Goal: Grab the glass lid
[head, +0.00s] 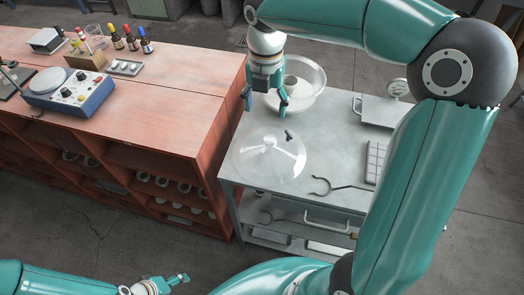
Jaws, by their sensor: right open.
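The glass lid (262,168) is a clear, round, shallow dome on the left part of the grey bench top (330,160). A pale knob-like shape shows near its middle, and a small dark piece shows by its upper right edge; I cannot tell what that piece is. My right gripper (265,105) points down, open and empty, above and behind the lid, apart from it in the picture. My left gripper (178,279) is low at the bottom left, far from the lid; its finger opening is too small to read.
A clear glass bowl (312,91) stands behind my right gripper. A scale-like device (385,111), a hooked metal tool (345,188) and a gridded block (376,162) lie to the right. A reddish wooden bench (165,120) with a blue instrument (68,92) adjoins on the left.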

